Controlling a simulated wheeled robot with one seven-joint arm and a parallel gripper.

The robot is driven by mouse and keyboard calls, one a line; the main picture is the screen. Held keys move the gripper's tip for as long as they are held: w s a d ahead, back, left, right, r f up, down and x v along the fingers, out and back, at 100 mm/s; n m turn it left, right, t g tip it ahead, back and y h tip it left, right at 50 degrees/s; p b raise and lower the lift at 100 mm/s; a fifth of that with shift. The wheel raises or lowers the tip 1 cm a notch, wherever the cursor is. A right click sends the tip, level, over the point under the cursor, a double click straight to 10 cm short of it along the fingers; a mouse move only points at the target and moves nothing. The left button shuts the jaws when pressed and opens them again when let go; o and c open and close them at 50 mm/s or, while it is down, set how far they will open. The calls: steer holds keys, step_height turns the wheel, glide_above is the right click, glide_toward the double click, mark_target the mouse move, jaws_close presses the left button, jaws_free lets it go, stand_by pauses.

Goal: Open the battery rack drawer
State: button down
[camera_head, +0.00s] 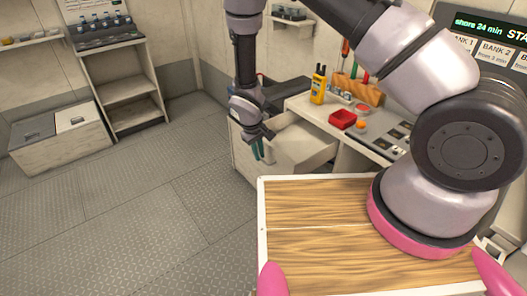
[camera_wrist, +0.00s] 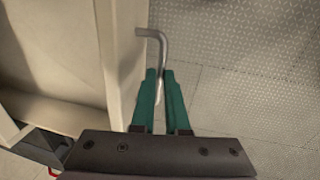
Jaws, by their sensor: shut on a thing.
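The battery rack drawer (camera_head: 305,147) is a cream box in the bench's left part, and it stands pulled out with its inside showing from above. In the wrist view, the drawer front (camera_wrist: 122,45) is a pale panel at the left with a bent grey metal handle (camera_wrist: 152,33) sticking out of it. My gripper (camera_wrist: 160,76) has green fingers shut on the handle. In the head view, my gripper (camera_head: 258,150) is at the drawer's front, and the handle is too small to make out there.
The bench top holds a yellow handheld device (camera_head: 318,86), a red tray (camera_head: 342,119) and a wooden tool block (camera_head: 358,91). A cream shelf unit (camera_head: 128,88) and a low locker (camera_head: 60,139) stand at the left. The metal floor (camera_head: 140,220) before the drawer is clear.

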steer(key=c, duration=0.9)
jaws_free()
steer(key=shift+r, duration=0.1)
steer(key=r, duration=0.3)
steer(key=a+r, duration=0.1)
steer(key=r, duration=0.3)
steer(key=s+r, duration=0.1)
steer(key=r, duration=0.2)
steer(key=shift+a+r, duration=0.25)
steer(key=shift+r, duration=0.1)
